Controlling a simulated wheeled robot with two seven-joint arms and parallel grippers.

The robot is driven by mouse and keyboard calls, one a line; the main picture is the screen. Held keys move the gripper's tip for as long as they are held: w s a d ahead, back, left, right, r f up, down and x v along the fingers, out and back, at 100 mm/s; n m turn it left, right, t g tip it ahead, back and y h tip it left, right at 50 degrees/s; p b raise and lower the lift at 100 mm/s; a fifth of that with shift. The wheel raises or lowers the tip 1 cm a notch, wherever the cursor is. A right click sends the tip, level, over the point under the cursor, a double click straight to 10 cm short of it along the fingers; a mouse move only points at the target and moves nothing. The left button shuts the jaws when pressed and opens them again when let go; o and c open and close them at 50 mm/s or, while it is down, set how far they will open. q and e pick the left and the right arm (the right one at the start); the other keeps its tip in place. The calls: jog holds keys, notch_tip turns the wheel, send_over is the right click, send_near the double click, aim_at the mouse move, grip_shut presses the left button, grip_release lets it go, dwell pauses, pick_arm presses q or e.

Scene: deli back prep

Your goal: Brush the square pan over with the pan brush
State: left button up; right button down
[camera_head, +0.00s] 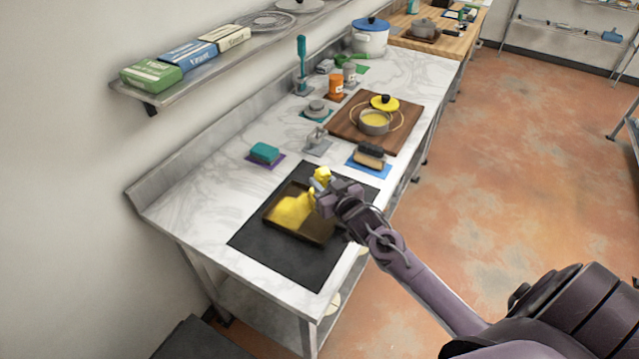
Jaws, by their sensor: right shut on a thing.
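The square pan (313,238) is dark brown and lies on a black mat on the counter. My right gripper (324,190) reaches in from the right over the pan's right side. It is shut on a yellow thing, seemingly the pan brush (322,174), whose top shows above the jaws. A broad yellow shape (290,210) lies low in the pan, left of the jaws. I cannot tell whether it is the brush's lower part or something in the pan. The jaws hide where the two yellow parts meet. My left gripper is not in view.
The black mat (262,242) has bare room around the pan. Behind it are a teal sponge (265,152), a grey metal piece (318,142) and a tan-and-black block (369,156) on a blue mat. A wooden board (347,128) holds a pot (374,123). A shelf overhangs the left.

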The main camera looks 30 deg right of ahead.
jog(key=shift+d, duration=0.9)
jog(key=shift+a, duration=0.1)
jog(key=shift+a, duration=1.35)
jog(key=shift+a+p, duration=0.4)
jog(key=shift+a, duration=1)
